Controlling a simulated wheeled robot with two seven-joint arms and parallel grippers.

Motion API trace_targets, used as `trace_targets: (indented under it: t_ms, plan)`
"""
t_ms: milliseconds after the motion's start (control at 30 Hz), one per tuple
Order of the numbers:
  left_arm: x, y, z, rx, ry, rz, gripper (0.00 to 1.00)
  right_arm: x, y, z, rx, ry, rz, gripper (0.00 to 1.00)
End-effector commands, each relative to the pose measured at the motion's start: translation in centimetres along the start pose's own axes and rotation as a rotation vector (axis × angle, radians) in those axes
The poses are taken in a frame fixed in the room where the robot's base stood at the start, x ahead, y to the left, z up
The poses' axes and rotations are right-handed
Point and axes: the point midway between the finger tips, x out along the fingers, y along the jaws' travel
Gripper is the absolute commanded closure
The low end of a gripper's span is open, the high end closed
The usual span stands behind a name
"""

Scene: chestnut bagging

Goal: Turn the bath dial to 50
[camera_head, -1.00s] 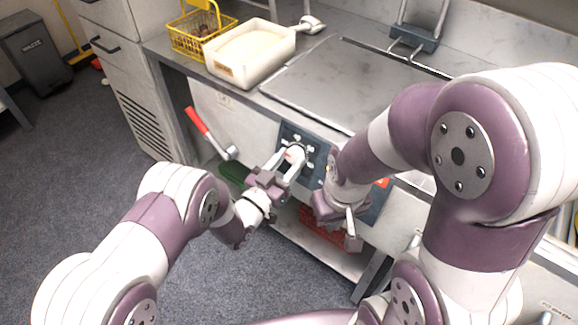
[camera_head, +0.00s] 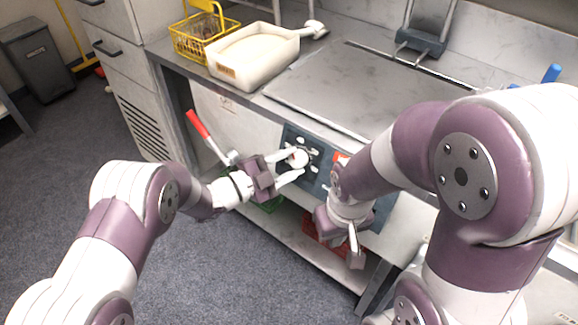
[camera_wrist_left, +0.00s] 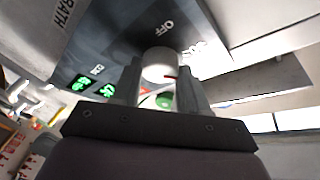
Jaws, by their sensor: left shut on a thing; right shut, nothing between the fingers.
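The bath dial (camera_head: 298,158) is a white round knob on the dark control panel (camera_head: 318,186) at the front of the counter. In the left wrist view the dial (camera_wrist_left: 160,64) sits between the fingers, with a red mark on its side, near the printed words OFF and BATH. Green lit digits (camera_wrist_left: 92,86) show on the panel, too small to read surely. My left gripper (camera_head: 288,168) is shut on the dial; it also shows in the left wrist view (camera_wrist_left: 162,92). My right gripper (camera_head: 355,245) is shut and empty, low before the panel's right part.
A white basin (camera_head: 225,70) and a yellow basket (camera_head: 190,48) stand on the counter (camera_head: 272,85). A red-handled lever (camera_head: 200,125) sticks out left of the panel. Green and red crates (camera_head: 312,228) are on the lower shelf.

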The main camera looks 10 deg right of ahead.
Motion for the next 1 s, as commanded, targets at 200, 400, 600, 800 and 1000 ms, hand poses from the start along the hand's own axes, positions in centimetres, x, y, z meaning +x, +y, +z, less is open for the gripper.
trace_targets:
  t_ms: [200, 400, 600, 800, 1000]
  plan:
    - [-0.02, -0.13, 0.10, 0.182, 0.004, 0.087, 0.87, 0.48, 0.00, 0.06, 0.000, 0.000, 0.000, 1.00]
    - [0.01, -0.34, 0.00, 0.354, 0.009, 0.170, 0.87, 0.63, 0.00, 0.07, 0.000, 0.000, 0.000, 1.00]
    - [0.05, -0.51, -0.08, 0.525, 0.014, 0.252, 0.87, 0.62, 0.00, 0.07, 0.000, 0.000, 0.000, 1.00]
    - [0.11, -0.67, -0.22, 0.696, 0.020, 0.334, 0.87, 0.48, 0.00, 0.06, 0.000, 0.000, 0.000, 1.00]
    - [0.16, -0.81, -0.35, 0.865, 0.024, 0.415, 0.87, 0.27, 0.00, 0.03, 0.000, 0.000, 0.000, 1.00]
